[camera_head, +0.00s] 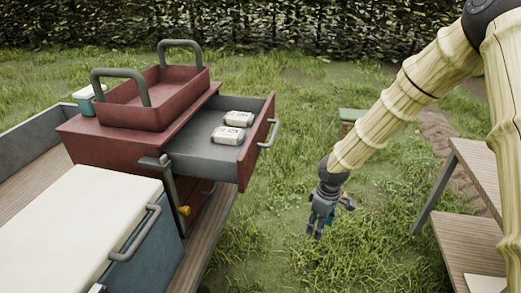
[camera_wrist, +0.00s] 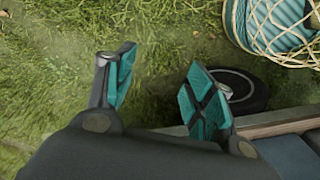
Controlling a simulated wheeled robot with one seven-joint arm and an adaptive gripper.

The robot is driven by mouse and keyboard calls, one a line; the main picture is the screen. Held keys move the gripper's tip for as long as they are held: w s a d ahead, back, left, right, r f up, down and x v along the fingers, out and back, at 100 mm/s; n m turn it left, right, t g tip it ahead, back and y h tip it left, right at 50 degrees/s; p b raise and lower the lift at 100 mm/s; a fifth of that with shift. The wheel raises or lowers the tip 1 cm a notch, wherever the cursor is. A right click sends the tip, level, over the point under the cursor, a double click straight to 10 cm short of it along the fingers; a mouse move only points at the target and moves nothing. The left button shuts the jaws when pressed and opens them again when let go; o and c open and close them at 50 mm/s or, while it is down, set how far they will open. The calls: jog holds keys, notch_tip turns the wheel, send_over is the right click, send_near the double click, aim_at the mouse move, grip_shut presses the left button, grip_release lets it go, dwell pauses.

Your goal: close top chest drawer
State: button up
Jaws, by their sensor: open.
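The red chest (camera_head: 105,140) stands on a wooden cart bed at the left of the head view. Its top drawer (camera_head: 202,152) is pulled well out to the right, with a grey inside, a red front and a silver bar handle (camera_head: 268,133). Two pale jars or packets (camera_head: 233,125) lie in the drawer. My gripper (camera_head: 322,222) hangs over the grass, right of the drawer front, lower in the picture and apart from it. In the wrist view my gripper (camera_wrist: 158,88) has its teal-padded fingers spread, with only grass between them.
A red tote with two handles (camera_head: 155,98) sits on the chest. A white-lidded blue cooler (camera_head: 85,205) stands in front. Wooden shelves (camera_head: 468,190) are at right. The wrist view shows a netted teal object (camera_wrist: 270,25) and a dark wheel (camera_wrist: 238,90). Grass separates the cart from the shelves.

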jog(key=r+m, duration=0.1)
jog(key=m, duration=0.1)
jog(key=a+r+m+y+p, duration=0.1)
jog(key=r+m, duration=0.1)
jog(key=s+a+r+m+y+p, duration=0.1)
jog(key=r+m, duration=0.1)
jog(key=m, duration=0.1)
jog(key=shift+r, duration=0.15)
grip_shut()
jog(key=w+a+r+m+t+y+p, duration=0.1)
jog(key=a+r+m+y+p, duration=0.25)
jog(key=r+m, duration=0.75)
jog(key=w+a+r+m+t+y+p, duration=0.1)
jog(key=w+a+r+m+y+p, duration=0.2)
jog(key=r+m, duration=0.8)
jog(key=m+p, duration=0.1)
jog(key=m, duration=0.1)
send_near(247, 178)
jog(key=shift+f, duration=1.85)
jog(key=shift+w+a+y+p, duration=0.15)
jog(key=shift+a+p, duration=0.3)
jog(key=shift+a, duration=0.3)
jog(key=shift+w+a+y+p, duration=0.15)
jog(key=shift+a+p, duration=0.3)
jog(key=shift+a, duration=0.35)
